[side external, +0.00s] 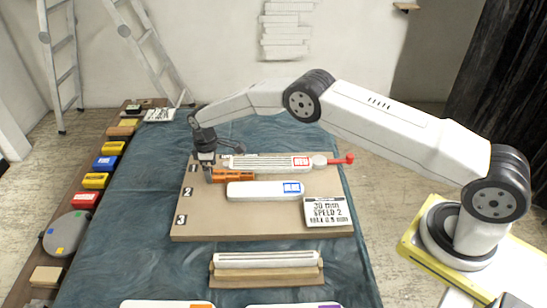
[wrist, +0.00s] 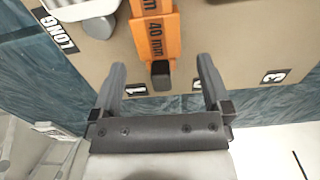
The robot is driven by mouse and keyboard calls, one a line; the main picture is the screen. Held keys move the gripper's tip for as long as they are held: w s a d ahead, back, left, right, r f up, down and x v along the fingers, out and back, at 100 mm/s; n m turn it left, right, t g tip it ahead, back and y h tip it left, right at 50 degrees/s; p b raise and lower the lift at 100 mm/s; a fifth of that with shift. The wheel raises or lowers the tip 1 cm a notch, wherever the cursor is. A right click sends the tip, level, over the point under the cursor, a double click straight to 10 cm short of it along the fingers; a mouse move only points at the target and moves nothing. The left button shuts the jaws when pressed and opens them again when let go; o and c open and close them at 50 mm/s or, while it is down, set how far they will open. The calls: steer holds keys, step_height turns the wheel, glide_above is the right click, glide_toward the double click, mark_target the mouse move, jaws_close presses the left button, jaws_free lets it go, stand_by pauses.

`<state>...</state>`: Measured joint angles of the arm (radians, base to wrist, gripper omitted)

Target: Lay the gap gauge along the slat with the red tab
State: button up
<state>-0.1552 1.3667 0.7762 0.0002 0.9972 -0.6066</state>
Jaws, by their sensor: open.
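The orange gap gauge (side external: 234,175) lies on the brown board between two white slats. In the wrist view the gauge (wrist: 158,38) is marked 40 mm and has a black end. The slat with the red tab (side external: 262,162) lies just behind it, its tab near the right end. The slat with the blue tab (side external: 258,191) lies in front. My gripper (side external: 208,176) is low at the gauge's left end. In the wrist view my gripper (wrist: 161,66) is open, with its fingers on either side of the black end and gaps visible.
The board (side external: 210,226) is numbered 1 to 3 at its left. A printed card (side external: 324,211) lies at its right. A red-handled piece (side external: 340,160) is at the back right. Another white slat (side external: 266,259) rests on a wooden holder in front. Coloured blocks line the left ledge.

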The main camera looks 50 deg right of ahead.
steer(key=shift+r, duration=3.1)
steer(key=shift+s+d+r, duration=0.2)
steer(key=shift+r, duration=0.25)
steer(key=s+d+r+m+t, duration=0.1)
steer(key=s+d+r+m, duration=0.45)
steer(key=s+r, duration=0.55)
steer(key=s+d+m+t, duration=0.1)
steer(key=s+d+m, duration=0.2)
steer(key=s, duration=1.8)
steer(key=shift+s+d+f+t, duration=0.25)
steer(key=shift+s+d+t, duration=0.05)
steer(key=shift+s+d, duration=0.1)
